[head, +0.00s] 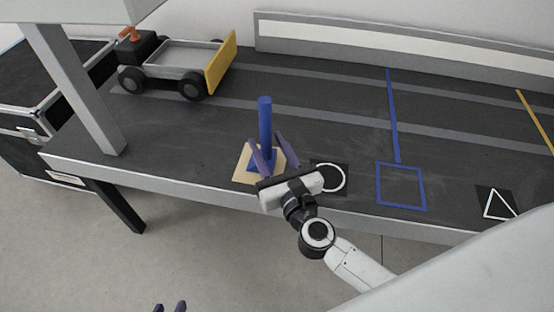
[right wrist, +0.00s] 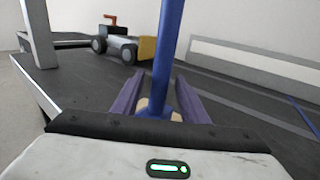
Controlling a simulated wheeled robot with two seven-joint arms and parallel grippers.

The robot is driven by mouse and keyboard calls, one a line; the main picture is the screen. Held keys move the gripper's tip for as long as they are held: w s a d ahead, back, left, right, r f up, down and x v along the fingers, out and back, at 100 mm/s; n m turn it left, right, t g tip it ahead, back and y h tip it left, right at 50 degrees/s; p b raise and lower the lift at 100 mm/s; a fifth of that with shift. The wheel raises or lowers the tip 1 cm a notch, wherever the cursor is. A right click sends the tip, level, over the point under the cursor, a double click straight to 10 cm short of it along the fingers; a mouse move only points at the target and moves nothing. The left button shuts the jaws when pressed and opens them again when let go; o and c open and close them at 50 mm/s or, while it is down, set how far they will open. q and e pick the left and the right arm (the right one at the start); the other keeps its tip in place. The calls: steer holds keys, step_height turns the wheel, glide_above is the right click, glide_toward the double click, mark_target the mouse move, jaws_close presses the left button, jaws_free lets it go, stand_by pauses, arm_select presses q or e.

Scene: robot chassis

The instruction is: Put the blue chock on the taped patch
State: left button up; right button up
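The blue chock (head: 265,127) is a low base with a tall upright post. It stands on a tan square (head: 243,166) on the dark bench top, and its post also shows in the right wrist view (right wrist: 169,45). An outline of blue tape (head: 400,205) marks a bare square patch further right. My right gripper (head: 265,140) is open, its two purple fingers on either side of the chock. In the right wrist view, gaps show between the fingers and the chock. My left gripper (head: 170,307) shows only its fingertips at the bottom edge, apart and empty.
A black mat with a white ring (head: 334,190) lies just right of my right gripper, and one with a white triangle (head: 497,203) at far right. A toy truck (head: 180,62) stands at back left, near a grey post (head: 75,85). A low wall (head: 400,45) runs behind.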

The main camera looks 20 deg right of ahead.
mark_target(268, 146)
steer(key=s, duration=0.5)
steer(key=shift+s, duration=0.35)
steer(key=shift+s+a, duration=0.1)
steer(key=shift+s, duration=0.15)
steer(key=s+a+f+n+g+y, duration=0.2)
steer(key=s+a+f+n+y, duration=0.15)
steer(key=n, duration=0.85)
steer(key=s+a+f+n+g+y, duration=0.25)
steer(key=s+a+n, duration=0.2)
steer(key=n, duration=0.85)
steer(key=s+d+f+n+g+h, duration=0.2)
steer(key=s+d+f+n+g, duration=0.2)
steer(key=n, duration=0.9)
steer(key=s+d+f, duration=0.2)
steer(key=s+f, duration=0.2)
steer(key=f, duration=0.2)
steer(key=shift+s+h, duration=0.15)
steer(key=shift+h, duration=0.25)
steer(key=shift+g, duration=0.25)
